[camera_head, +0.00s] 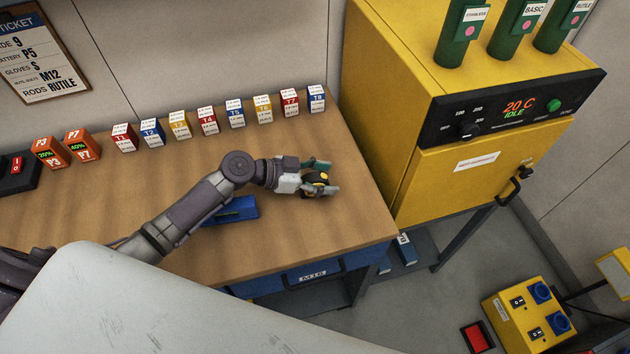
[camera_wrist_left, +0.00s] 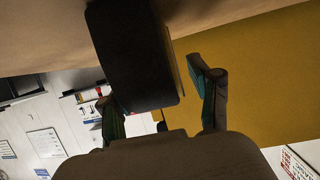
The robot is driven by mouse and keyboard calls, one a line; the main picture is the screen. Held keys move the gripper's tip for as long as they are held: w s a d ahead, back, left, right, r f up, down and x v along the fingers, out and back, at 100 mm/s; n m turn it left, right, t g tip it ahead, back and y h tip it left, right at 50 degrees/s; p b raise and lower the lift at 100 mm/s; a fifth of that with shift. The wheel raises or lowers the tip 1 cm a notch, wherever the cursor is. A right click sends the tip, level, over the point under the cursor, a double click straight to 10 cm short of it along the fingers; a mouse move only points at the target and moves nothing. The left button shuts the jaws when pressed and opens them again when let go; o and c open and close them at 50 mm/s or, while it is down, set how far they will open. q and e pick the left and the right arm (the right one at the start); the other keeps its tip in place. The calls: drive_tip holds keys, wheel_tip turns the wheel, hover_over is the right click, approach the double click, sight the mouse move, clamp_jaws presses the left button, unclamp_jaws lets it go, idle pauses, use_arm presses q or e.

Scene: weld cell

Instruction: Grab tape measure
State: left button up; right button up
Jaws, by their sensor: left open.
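A black and yellow object that looks like the tape measure (camera_head: 317,178) is at the right part of the wooden workbench (camera_head: 350,205). My left gripper (camera_head: 326,178) is open around it, with one finger on its far side and one on its near side. In the left wrist view, a large dark block, likely the tape measure (camera_wrist_left: 133,55), reaches between the open fingers of my left gripper (camera_wrist_left: 152,85). I cannot tell whether the fingers touch it. My right gripper is not in view.
A blue item (camera_head: 233,210) lies under my left forearm. Small labelled boxes (camera_head: 236,113) line the back of the bench, beside orange battery packs (camera_head: 82,146). A yellow rod oven (camera_head: 420,110) stands to the right. The bench's right front is clear.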

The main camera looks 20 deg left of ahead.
use_arm(q)
clamp_jaws()
drive_tip(key=shift+r, duration=0.15)
